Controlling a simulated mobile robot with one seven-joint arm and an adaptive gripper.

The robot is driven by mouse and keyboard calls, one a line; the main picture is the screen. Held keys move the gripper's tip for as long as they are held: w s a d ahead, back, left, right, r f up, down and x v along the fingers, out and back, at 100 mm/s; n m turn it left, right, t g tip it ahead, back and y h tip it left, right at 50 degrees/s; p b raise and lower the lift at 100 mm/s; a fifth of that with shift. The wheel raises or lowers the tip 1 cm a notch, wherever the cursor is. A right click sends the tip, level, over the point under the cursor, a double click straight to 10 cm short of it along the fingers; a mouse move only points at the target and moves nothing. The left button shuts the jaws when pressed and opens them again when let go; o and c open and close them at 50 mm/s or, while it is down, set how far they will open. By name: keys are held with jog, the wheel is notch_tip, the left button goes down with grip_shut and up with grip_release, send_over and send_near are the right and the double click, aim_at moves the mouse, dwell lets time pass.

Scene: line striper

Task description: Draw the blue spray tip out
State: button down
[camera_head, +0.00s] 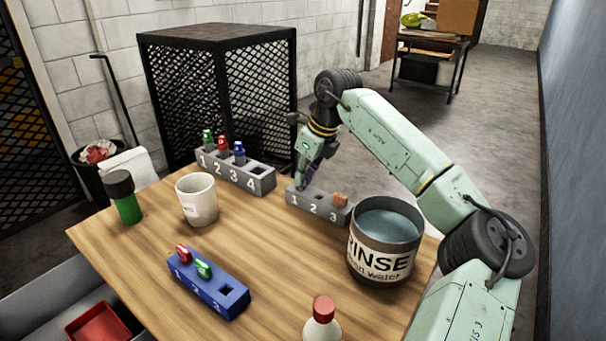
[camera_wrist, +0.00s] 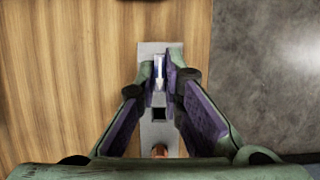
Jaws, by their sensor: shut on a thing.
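My gripper (camera_head: 306,180) is at slot 1 of the small grey block (camera_head: 322,208), pointing down. In the wrist view, the fingers (camera_wrist: 160,72) are closed around a narrow pale thing (camera_wrist: 159,69) at that end of the block. The fingers hide most of it, and I cannot tell its colour for sure. A blue spray tip (camera_head: 239,153) stands upright in slot 3 of the grey four-slot rack (camera_head: 236,180), apart from my gripper. Green (camera_head: 207,139) and red (camera_head: 222,144) tips stand in that rack's slots 1 and 2. Slot 4 looks empty.
The small block's slot 2 (camera_wrist: 160,114) is empty; an orange-brown piece (camera_head: 340,200) sits in slot 3. A rinse can (camera_head: 381,262) stands close by. A blue block (camera_head: 205,290) holds red and green tips. A white cup (camera_head: 197,205), green bottle (camera_head: 128,206) and red-capped bottle (camera_head: 322,325) stand around.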

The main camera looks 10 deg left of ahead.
jog(key=shift+r, duration=0.1)
jog(key=shift+r+p, duration=1.8)
jog(key=shift+r, duration=0.65)
